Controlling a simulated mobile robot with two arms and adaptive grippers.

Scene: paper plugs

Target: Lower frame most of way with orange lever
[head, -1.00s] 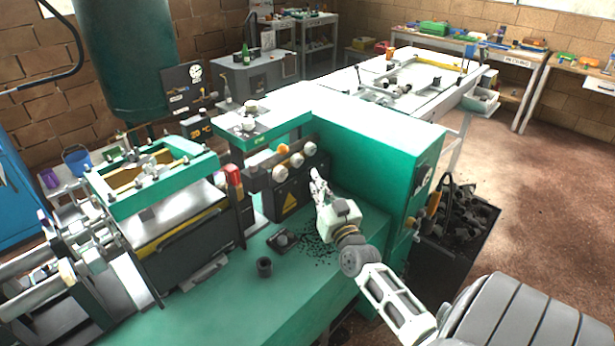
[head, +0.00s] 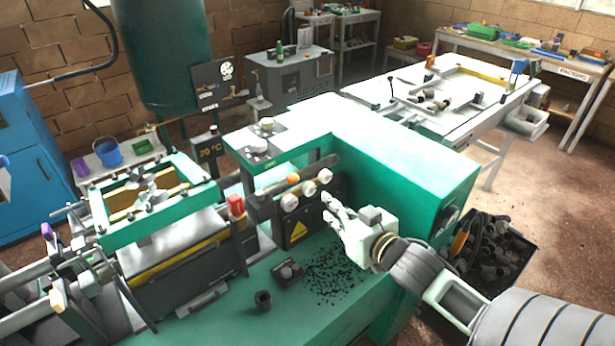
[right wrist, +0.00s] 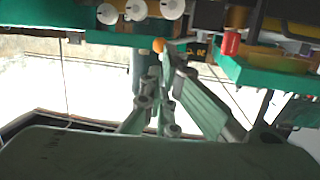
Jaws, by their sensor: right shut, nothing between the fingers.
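The orange lever shows as a round orange knob (head: 293,178) among white knobs (head: 308,188) on the green machine's front. It also shows in the right wrist view (right wrist: 158,45). The green frame (head: 113,237), with a yellowish inner edge, sits over a dark block at the left, with a gap below it. My right gripper (head: 328,206) is shut and empty, to the right of and a little below the orange knob, apart from it in the head view. In the right wrist view its fingers (right wrist: 152,82) point toward the knob. My left gripper is not in view.
A red block (head: 235,204) stands between the frame and the knobs. A bin of dark pieces (head: 490,250) is at the right. The bench's front is mostly clear.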

